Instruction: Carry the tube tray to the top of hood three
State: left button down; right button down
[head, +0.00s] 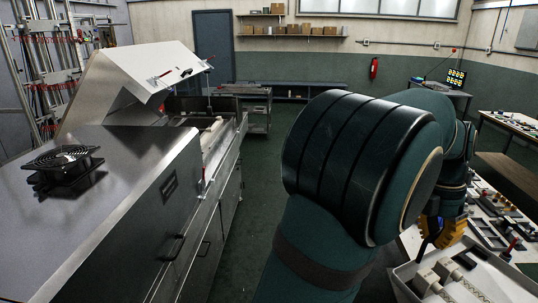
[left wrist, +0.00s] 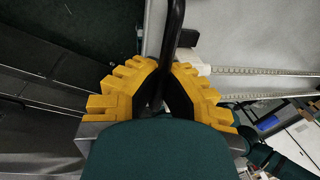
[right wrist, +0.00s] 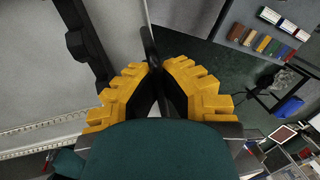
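The tube tray (head: 404,279) is a pale, shallow tray at the lower right of the head view, with white blocks and beaded tubes inside. Its near part is cut off by the frame. My left gripper (head: 441,232) is over its far side; in the left wrist view the fingers (left wrist: 163,88) are shut on a black bar handle (left wrist: 175,35). In the right wrist view my right gripper (right wrist: 156,85) is shut on another black bar handle (right wrist: 150,48) at the tray's edge. A grey metal housing (head: 120,195) has a broad flat top; I see no number marking it as hood three.
A black fan (head: 63,165) sits on the housing's flat top. Behind it stands a raised, slanted pale cover (head: 125,80). A cluttered workbench (head: 487,205) is at right. Green floor (head: 250,185) lies open between the housing and my arm, which blocks the middle of the view.

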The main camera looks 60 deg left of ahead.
aim_at(118, 174)
jog(key=i+j+u, duration=0.2)
jog(key=j+u, duration=0.15)
jog(key=u, duration=0.15)
jog(key=i+j+u, duration=0.2)
jog(key=u, duration=0.3)
jog(key=i+j+u, duration=0.2)
jog(key=u, duration=0.25)
jog(key=i+u, duration=0.7)
jog(key=u, duration=0.3)
jog(key=i+l+u, duration=0.2)
jog(key=u, duration=0.2)
jog(key=i+l+u, duration=0.15)
jog(key=u, duration=0.3)
jog(key=i+l+u, duration=0.1)
jog(key=l+u, duration=0.3)
jog(key=i+l+u, duration=0.1)
jog(key=l+u, duration=0.55)
jog(key=u, duration=0.15)
